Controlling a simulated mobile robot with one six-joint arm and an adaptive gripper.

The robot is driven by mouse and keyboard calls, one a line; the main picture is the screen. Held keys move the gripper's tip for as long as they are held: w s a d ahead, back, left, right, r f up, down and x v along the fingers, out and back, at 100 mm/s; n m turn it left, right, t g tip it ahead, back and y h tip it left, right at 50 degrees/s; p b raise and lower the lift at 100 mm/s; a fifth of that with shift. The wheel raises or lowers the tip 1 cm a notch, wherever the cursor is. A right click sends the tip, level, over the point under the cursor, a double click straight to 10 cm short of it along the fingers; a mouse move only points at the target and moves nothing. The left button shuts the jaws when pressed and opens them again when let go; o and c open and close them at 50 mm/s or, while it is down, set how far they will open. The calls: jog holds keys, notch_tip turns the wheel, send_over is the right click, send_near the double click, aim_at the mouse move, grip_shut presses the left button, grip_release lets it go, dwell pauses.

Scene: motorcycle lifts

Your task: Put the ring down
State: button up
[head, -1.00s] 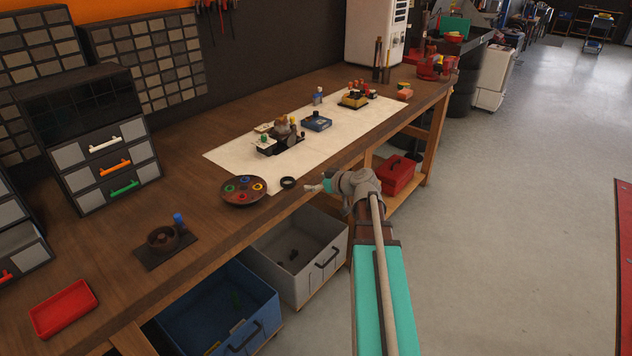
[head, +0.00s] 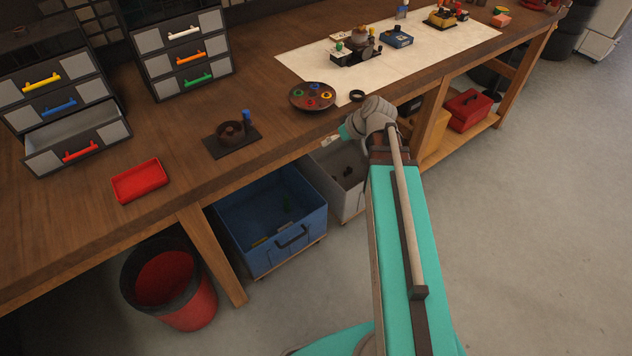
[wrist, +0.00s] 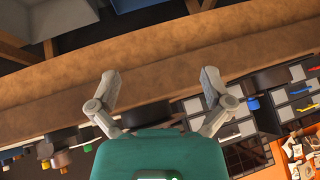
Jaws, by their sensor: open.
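A black ring (head: 357,96) lies on the bench top beside the right rim of a round brown dish (head: 298,101). Several small coloured rings lie in the dish, among them a yellow ring (head: 326,93) and a red ring (head: 311,102). My gripper (head: 328,140) is at the bench's front edge, in front of the dish and apart from the black ring. In the wrist view my gripper (wrist: 160,85) has its fingers spread wide, with nothing between them. The wooden bench edge (wrist: 160,65) runs across behind the fingers.
A dark mat (head: 220,148) holds a brown bowl and a blue item. A red tray (head: 139,180) lies further left. Drawer units stand behind; the drawer with the red handle (head: 80,151) is open. Below are a blue bin (head: 270,235), grey bin (head: 340,170) and red bucket (head: 185,310).

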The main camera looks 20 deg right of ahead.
jog(key=s+a+f+m+g+h, duration=0.3)
jog(key=s+a+g+h, duration=0.2)
jog(key=s+a, duration=0.4)
jog(key=shift+s+f+g, duration=0.3)
jog(key=shift+s+f, duration=0.1)
jog(key=shift+s, duration=0.45)
